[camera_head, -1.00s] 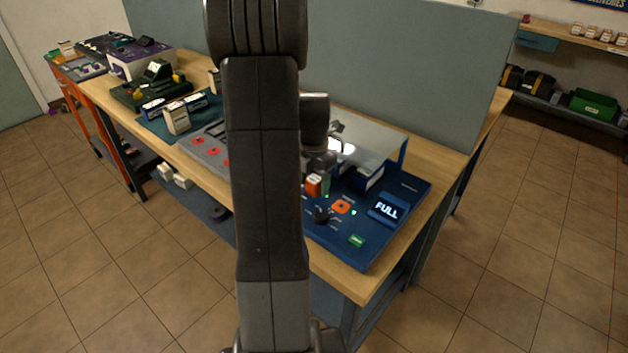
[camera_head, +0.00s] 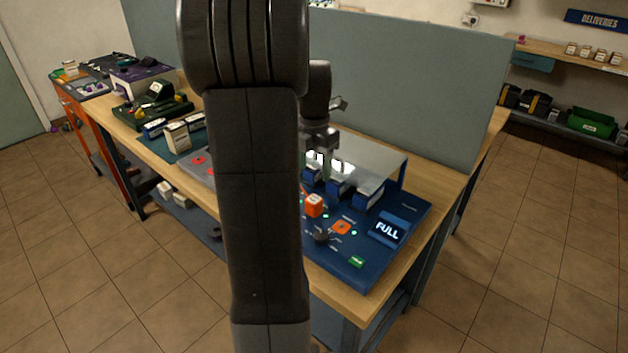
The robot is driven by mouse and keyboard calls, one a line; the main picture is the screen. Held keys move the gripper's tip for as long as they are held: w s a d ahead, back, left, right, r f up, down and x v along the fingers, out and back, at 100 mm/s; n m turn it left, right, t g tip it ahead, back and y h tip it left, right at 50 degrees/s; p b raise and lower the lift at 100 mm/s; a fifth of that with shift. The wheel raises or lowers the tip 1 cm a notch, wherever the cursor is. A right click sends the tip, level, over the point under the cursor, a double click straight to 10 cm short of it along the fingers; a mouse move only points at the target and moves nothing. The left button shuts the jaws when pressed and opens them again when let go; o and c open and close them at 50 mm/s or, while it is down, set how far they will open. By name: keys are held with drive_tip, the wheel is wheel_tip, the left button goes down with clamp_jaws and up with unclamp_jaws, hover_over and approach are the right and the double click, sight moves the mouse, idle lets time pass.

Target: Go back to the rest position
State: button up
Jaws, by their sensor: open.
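My gripper (camera_head: 324,163) is open and hangs above the blue charging station, in front of its pale metal plate. It looks empty, and my own arm stands in front of the left part of the station. The blue station (camera_head: 380,268) lies at the right end of the workbench, with a lit "FULL" display (camera_head: 387,231). An orange block (camera_head: 315,205) stands on the station below the gripper, apart from it. Several blue blocks, one at the right (camera_head: 368,196), sit in a row along the plate's front edge.
The wooden workbench (camera_head: 412,262) runs to the back left, with a grey panel (camera_head: 415,95) behind it. A dark green device (camera_head: 153,105) and a pale box (camera_head: 177,137) stand on it. Shelves with a green crate (camera_head: 592,123) are at the right. The tiled floor at the right is clear.

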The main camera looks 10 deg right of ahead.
sight(314, 198)
drive_tip(key=shift+r, duration=0.45)
drive_tip(key=shift+f, duration=0.15)
wheel_tip(314, 198, down, 13)
drive_tip(key=shift+r, duration=0.1)
drive_tip(key=shift+w+r+p, duration=0.15)
drive_tip(key=shift+r+p, duration=0.2)
drive_tip(key=shift+r, duration=1.15)
